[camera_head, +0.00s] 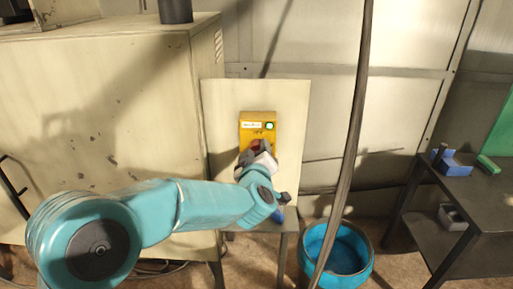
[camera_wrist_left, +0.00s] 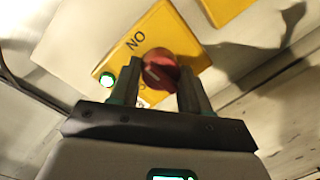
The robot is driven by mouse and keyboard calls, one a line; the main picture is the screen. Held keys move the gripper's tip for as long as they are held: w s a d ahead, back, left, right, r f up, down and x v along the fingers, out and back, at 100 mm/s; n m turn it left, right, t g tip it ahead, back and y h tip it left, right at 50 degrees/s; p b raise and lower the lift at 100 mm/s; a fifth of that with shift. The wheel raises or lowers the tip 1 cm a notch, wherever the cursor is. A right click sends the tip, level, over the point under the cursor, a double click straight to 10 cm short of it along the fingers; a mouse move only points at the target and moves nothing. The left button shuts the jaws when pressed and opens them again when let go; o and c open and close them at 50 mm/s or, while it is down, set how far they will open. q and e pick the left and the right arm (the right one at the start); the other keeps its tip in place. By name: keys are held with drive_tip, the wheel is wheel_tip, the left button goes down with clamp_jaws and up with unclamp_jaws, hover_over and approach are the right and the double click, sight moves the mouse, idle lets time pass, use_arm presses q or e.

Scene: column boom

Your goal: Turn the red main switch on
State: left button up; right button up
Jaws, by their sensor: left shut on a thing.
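The red main switch (camera_wrist_left: 160,65) is a round red knob with a pale mark on its face, on a yellow box (camera_wrist_left: 118,55) with a printed word and a glowing green lamp (camera_wrist_left: 107,79). In the head view the yellow box (camera_head: 258,117) is fixed to a pale upright board, and the knob is mostly hidden behind my gripper. My left gripper (camera_wrist_left: 158,75) has one finger on each side of the knob and is shut on it. The lamp also glows green in the head view (camera_head: 269,126). My right gripper is in neither view.
A large beige cabinet (camera_head: 110,110) stands left of the board (camera_head: 294,110). A dark cable (camera_head: 357,110) hangs in front, right of the board. A blue bucket (camera_head: 366,265) is on the floor. A dark table (camera_head: 485,196) with a blue item (camera_head: 456,168) stands at right.

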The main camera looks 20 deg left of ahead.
use_arm(q)
drive_tip(key=shift+r+m, duration=0.1)
drive_tip(key=shift+m, duration=0.4)
drive_tip(key=o, duration=1)
drive_tip(key=shift+d, duration=0.1)
drive_tip(key=shift+o, duration=0.2)
drive_tip(key=b+v, duration=0.3)
drive_tip(key=v, duration=1.3)
drive_tip(key=shift+s, duration=0.1)
